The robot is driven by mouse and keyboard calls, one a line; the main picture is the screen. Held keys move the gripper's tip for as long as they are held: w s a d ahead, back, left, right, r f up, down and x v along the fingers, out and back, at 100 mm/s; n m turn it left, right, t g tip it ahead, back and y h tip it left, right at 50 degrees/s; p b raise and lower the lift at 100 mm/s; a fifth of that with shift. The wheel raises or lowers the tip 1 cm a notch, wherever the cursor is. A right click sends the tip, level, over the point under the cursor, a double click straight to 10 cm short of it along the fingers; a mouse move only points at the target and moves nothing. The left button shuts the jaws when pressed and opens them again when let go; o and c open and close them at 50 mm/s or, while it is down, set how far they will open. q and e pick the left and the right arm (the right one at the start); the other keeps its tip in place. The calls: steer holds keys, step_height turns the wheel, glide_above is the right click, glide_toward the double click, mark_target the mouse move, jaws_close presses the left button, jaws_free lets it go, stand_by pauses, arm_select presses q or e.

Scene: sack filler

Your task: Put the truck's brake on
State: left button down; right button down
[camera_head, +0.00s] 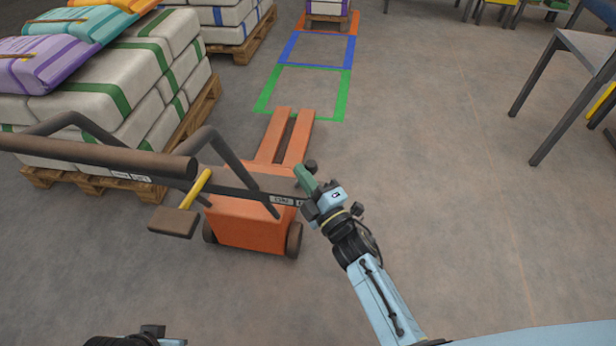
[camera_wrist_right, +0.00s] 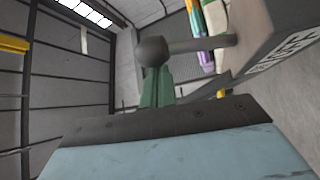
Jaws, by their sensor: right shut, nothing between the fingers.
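The orange pallet truck (camera_head: 245,222) stands left of centre in the head view, its forks (camera_head: 284,138) pointing away from me. Its dark handle bar (camera_head: 95,155) crosses the left side. A yellow lever with a brown pedal (camera_head: 173,220) hangs below the bar. A dark round knob (camera_head: 311,165) on a short rod is at the truck's right; the knob also shows in the right wrist view (camera_wrist_right: 151,51). My right gripper (camera_head: 302,172) is shut and empty, its green fingertips close by the knob; contact is unclear. My left gripper (camera_head: 140,337) is only partly visible at the bottom edge.
Pallets of white sacks (camera_head: 130,85) with coloured sacks on top stand at the left. Green, blue and red floor frames (camera_head: 345,92) lie beyond the forks. A grey table (camera_head: 585,48) is at the upper right.

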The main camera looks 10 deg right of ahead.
arm_select(q)
steer(key=shift+d+r, duration=0.15)
steer(key=shift+r, duration=0.05)
arm_select(e)
steer(key=shift+s+d+f, duration=0.1)
steer(key=shift+d, duration=0.2)
stand_by(0.3)
